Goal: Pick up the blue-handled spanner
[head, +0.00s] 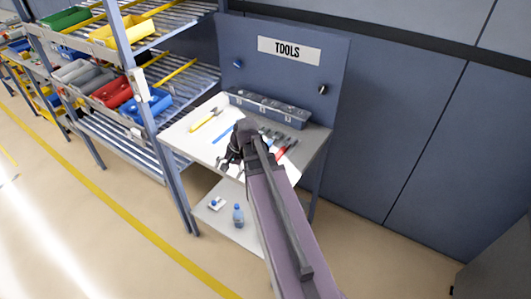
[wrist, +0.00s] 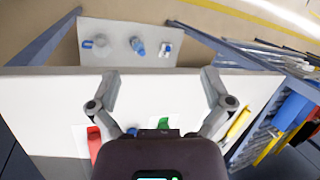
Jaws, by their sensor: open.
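The blue-handled spanner (head: 222,132) lies on the light tabletop in the head view, between a yellow-handled tool and my gripper; part of it may be hidden by the arm. In the wrist view, a small blue piece (wrist: 132,131) shows at the edge of my gripper's body, mostly hidden; I cannot tell whether it is the same spanner. My gripper (wrist: 160,76) is open and empty, with its two fingers wide apart over the tabletop. In the head view my gripper (head: 229,160) is over the front part of the table.
A yellow-handled tool (head: 205,119), a red-handled tool (head: 286,149) and a green piece (wrist: 163,123) are on the table (head: 183,137). A grey-blue toolbox (head: 268,107) stands along the back panel. A shelf rack with bins is at left. A blue bottle (head: 238,215) stands on the lower shelf.

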